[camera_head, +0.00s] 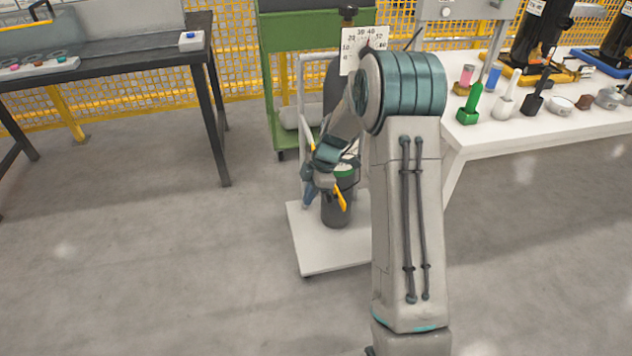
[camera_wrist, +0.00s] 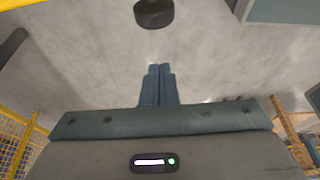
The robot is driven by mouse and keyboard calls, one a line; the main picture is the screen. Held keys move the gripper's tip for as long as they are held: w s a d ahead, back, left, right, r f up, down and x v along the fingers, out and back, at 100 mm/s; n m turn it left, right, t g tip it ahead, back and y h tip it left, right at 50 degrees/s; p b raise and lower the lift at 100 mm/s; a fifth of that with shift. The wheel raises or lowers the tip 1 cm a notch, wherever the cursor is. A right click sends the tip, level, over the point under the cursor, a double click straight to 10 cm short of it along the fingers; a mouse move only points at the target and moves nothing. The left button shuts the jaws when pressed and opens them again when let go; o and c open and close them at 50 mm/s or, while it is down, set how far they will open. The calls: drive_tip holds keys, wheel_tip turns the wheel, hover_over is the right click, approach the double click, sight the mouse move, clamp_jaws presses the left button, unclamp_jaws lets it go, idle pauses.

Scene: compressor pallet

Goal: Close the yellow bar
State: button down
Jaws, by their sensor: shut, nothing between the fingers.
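The yellow bar (camera_head: 341,200) is a short, slanted piece in the head view, in front of a dark cylinder (camera_head: 337,213) on a white wheeled pallet (camera_head: 330,257). My gripper (camera_head: 308,194) is just left of the bar, pointing down. I cannot tell whether they touch. In the wrist view my blue fingers (camera_wrist: 158,70) are together with nothing between them. A yellow strip (camera_wrist: 28,4) crosses that view's top left corner; I cannot tell whether it is the bar. My forearm hides the pallet's right side.
A white table (camera_head: 540,125) with brushes and small items stands at the right. A dark-framed bench (camera_head: 120,60) is at the left, and a green cabinet (camera_head: 285,60) behind. A yellow mesh fence (camera_head: 240,40) runs along the back. The floor at front left is clear.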

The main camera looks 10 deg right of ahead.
drive_tip(key=shift+w+d+f, duration=0.1)
drive_tip(key=shift+w+d, duration=0.05)
drive_tip(key=shift+d, duration=1.85)
